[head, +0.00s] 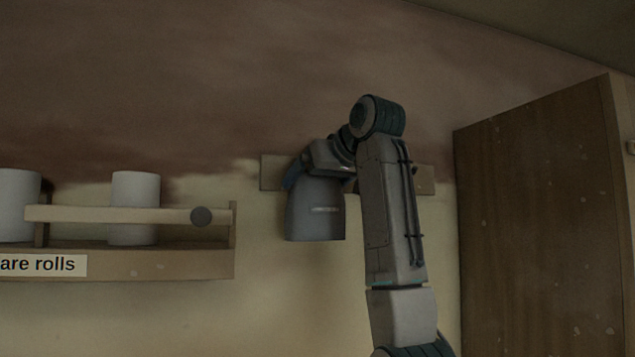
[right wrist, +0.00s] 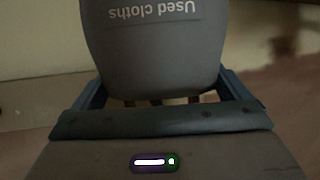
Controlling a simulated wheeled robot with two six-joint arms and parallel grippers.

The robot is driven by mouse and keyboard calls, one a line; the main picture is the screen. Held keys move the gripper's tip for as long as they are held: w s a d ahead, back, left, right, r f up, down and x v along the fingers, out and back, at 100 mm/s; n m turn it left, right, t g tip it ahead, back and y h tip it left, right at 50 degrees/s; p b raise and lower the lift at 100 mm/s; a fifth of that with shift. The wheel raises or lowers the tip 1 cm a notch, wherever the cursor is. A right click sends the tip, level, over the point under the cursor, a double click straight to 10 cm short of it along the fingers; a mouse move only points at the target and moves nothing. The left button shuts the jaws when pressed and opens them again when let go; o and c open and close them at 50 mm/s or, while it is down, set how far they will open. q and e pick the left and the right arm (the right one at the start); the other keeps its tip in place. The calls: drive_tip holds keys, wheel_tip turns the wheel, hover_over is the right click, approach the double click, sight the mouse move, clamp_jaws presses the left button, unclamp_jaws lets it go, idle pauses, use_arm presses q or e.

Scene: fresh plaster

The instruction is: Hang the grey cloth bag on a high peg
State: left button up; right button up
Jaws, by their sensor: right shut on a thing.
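The grey cloth bag (head: 316,215) hangs in front of the wall, at the middle of the head view. In the right wrist view the bag (right wrist: 155,50) fills the top middle and bears the upside-down words "Used cloths". My right gripper (head: 297,178) is shut on the bag near its top, with a blue finger on either side in the wrist view. A wooden peg board (head: 270,173) runs along the wall behind the bag and my right arm. A small peg (head: 416,171) shows at its right part; the rest is mostly hidden. I cannot tell whether the bag touches a peg.
A wooden shelf (head: 180,264) labelled "are rolls" holds white rolls (head: 135,190) behind a rail at left. A tall wooden cabinet (head: 535,220) stands at right. The wall between shelf and bag is bare, with dark plaster above.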

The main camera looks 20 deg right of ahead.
drive_tip(key=w, duration=0.5)
drive_tip(key=shift+w+a+r, duration=0.1)
drive_tip(key=shift+w, duration=0.05)
idle(1.2)
drive_tip(key=shift+r, duration=0.3)
idle(0.9)
drive_tip(key=shift+f, duration=0.2)
